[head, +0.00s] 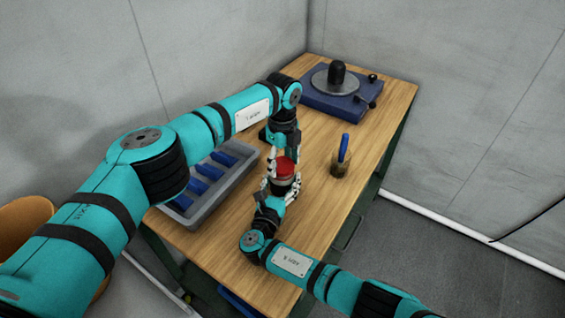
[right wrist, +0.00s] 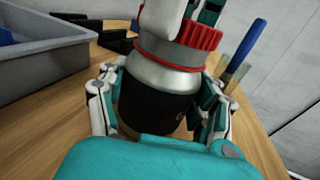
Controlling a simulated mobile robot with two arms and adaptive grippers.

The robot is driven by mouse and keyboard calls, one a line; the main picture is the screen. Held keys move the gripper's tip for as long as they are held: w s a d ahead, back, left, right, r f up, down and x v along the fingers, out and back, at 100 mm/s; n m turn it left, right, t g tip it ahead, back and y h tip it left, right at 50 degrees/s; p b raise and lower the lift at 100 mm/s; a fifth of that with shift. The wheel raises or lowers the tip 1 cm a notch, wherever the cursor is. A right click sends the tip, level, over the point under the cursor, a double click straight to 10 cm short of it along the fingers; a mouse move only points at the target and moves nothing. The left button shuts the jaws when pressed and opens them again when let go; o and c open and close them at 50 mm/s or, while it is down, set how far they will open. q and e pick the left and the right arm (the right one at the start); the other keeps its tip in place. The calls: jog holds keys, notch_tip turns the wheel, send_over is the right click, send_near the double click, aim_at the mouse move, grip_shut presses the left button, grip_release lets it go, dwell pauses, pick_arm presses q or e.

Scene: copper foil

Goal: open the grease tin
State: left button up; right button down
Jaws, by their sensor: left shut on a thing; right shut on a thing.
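The grease tin stands upright over the table, with a dark body (head: 282,186) and a red lid (head: 286,168). In the right wrist view the tin has a black body (right wrist: 155,108), a silver shoulder, a thin red ring and the ribbed red lid (right wrist: 200,36) above. A grey band shows between ring and lid; whether the lid is loose I cannot tell. My right gripper (head: 283,190) is shut around the body, a finger on each side. My left gripper (head: 281,160) comes down from above and is shut on the lid, partly hiding it.
A grey tray (head: 216,206) with blue-handled tools lies left of the tin. A blue machine (head: 335,98) with a dark knob is at the table's far end. The wooden table (head: 307,232) is bare near its right edge.

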aim_at(282, 165)
pick_arm(q)
jog(key=shift+r, duration=0.7)
jog(key=shift+r, duration=2)
pick_arm(e)
jog(key=shift+c, duration=0.6)
grip_release()
